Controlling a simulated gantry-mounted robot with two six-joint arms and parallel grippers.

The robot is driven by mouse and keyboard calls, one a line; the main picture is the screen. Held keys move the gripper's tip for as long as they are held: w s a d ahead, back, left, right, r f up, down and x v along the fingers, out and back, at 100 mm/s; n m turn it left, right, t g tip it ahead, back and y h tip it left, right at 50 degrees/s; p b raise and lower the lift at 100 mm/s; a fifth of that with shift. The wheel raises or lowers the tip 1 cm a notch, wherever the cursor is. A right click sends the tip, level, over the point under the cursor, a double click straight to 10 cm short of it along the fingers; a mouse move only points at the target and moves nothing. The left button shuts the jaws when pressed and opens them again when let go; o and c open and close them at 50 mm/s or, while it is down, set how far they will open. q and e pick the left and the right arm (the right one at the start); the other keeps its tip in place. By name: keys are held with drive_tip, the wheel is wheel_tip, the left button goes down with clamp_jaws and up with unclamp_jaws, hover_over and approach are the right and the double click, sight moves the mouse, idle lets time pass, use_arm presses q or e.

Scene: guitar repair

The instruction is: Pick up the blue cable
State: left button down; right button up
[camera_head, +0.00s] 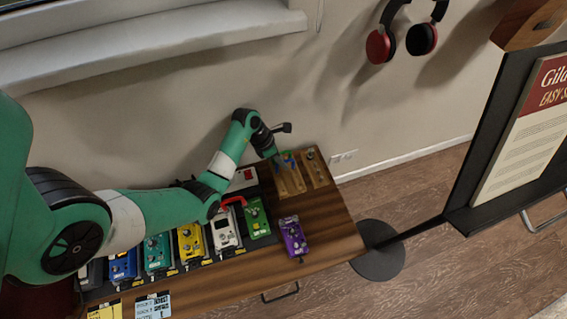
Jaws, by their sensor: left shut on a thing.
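My left gripper (278,160) reaches from the left over the back of the wooden table and points down beside a wooden tray (291,184). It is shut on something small. A small blue thing, which looks like the blue cable (288,158), shows right at the fingertips. Most of it is hidden or too small to make out, so I cannot tell how far it is lifted. My right gripper is not in view.
On the wooden table (335,235) stand several pedals, including a green one (256,218) and a purple one (293,237). A red cable (232,202) lies near the white pedal (225,233). A music stand (455,205) rises at the right. The table's front right is clear.

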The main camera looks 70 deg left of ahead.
use_arm(q)
wheel_tip(320, 180, up, 4)
drive_tip(key=p, duration=0.3)
drive_tip(key=s+d+r+p, duration=0.8)
drive_tip(key=s+r+p, duration=0.1)
drive_tip(key=s, duration=0.2)
drive_tip(key=shift+s+p, duration=0.15)
drive_tip(key=shift+p, duration=0.2)
